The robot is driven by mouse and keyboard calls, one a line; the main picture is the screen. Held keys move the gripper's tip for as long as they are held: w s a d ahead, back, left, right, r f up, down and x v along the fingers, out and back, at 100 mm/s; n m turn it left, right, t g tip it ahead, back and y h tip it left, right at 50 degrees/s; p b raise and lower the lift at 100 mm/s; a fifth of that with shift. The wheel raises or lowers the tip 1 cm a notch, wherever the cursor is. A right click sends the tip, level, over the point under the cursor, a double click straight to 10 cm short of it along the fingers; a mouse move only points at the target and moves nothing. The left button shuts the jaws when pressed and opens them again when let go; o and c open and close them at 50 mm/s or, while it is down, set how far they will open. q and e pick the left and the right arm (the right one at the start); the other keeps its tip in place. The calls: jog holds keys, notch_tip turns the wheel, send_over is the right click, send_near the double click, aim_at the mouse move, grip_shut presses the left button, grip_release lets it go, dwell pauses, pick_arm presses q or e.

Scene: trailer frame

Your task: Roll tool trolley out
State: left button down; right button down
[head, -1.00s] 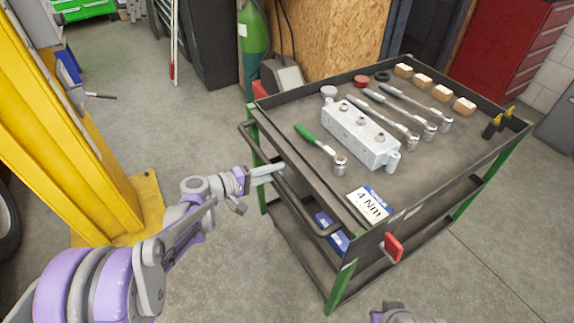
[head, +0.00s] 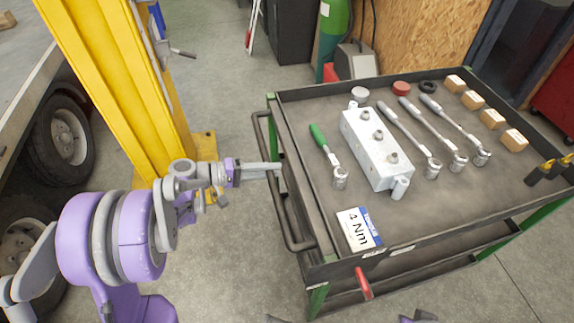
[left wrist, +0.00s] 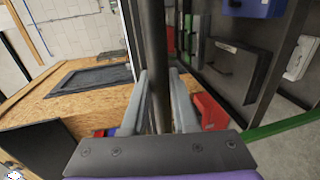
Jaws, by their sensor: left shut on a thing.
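The tool trolley (head: 420,205) stands right of centre in the head view, a dark two-level cart with green corner posts. Its dark tubular push handle (head: 291,228) runs along its left side. My left gripper (head: 272,167) is at the far part of this handle. In the left wrist view, the dark handle bar (left wrist: 156,60) stands between its two grey fingers, and the gripper is shut on it. Small purple-grey parts of mine show at the bottom edge of the head view; the right gripper's fingers cannot be made out.
Wrenches, a grey metal block (head: 376,148), a "4 Nm" card (head: 358,229) and wooden blocks (head: 513,140) lie on top. A yellow post (head: 125,80) and a wheeled trailer (head: 65,135) stand left. A green cylinder (head: 334,35) is behind. Floor between post and trolley is clear.

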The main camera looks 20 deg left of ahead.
pick_arm(q)
jog(key=shift+f+v, duration=0.15)
jog(key=shift+v, duration=0.7)
jog(key=shift+f+v, duration=0.2)
jog(key=shift+v, duration=0.7)
jog(key=c, duration=0.7)
grip_release()
jog(key=shift+a, duration=0.1)
jog(key=p+v, duration=0.1)
jog(key=v, duration=0.9)
jog(key=shift+s+a+r, duration=0.1)
jog(key=shift+s+a, duration=0.15)
jog(key=shift+s, duration=0.05)
